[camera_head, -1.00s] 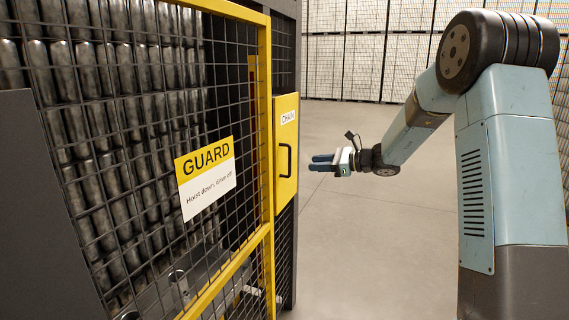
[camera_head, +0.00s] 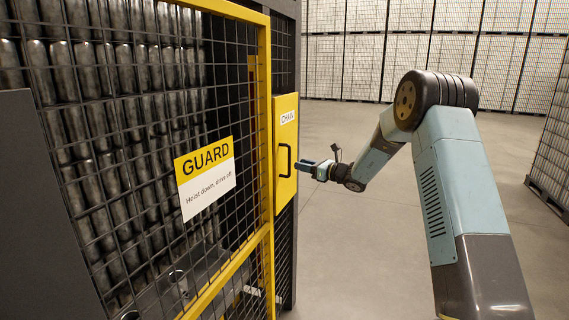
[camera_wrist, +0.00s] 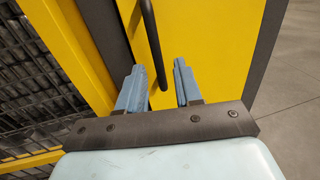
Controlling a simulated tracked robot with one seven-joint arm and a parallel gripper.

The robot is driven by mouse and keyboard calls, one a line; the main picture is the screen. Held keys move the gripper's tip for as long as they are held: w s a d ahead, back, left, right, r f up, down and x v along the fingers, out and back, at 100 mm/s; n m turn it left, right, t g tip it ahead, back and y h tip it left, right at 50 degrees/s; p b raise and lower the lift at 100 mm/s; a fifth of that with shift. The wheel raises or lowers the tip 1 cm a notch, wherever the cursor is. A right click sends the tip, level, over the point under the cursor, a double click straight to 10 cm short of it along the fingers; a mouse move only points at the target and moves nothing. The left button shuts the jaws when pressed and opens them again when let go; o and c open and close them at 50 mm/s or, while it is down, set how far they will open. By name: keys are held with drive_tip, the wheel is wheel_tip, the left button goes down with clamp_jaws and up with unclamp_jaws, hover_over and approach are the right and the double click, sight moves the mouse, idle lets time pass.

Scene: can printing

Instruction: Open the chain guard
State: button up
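The chain guard (camera_head: 286,140) is a yellow panel with a "CHAIN" label, standing flush in the machine's side in the head view. Its black bar handle (camera_head: 289,161) is upright on the panel. My gripper (camera_head: 302,166) points left at the handle, its blue fingertips close by. In the wrist view the yellow panel (camera_wrist: 215,40) fills the upper middle, and the dark handle (camera_wrist: 152,40) runs down between the two fingers of my gripper (camera_wrist: 159,67). The fingers are apart, with space on both sides of the handle. Contact cannot be told.
A yellow-framed mesh gate with a "GUARD" sign (camera_head: 206,176) stands left of the panel, with rows of metal cans (camera_head: 95,150) behind it. Grey floor (camera_head: 350,250) to the right of the machine is clear. Tall pallet stacks (camera_head: 400,60) stand at the back.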

sight(290, 173)
drive_tip(key=x, duration=0.6)
drive_tip(key=shift+w+a, duration=0.2)
drive_tip(key=shift+a, duration=0.05)
drive_tip(key=c, duration=0.6)
drive_tip(key=shift+d+r, duration=0.1)
clamp_jaws()
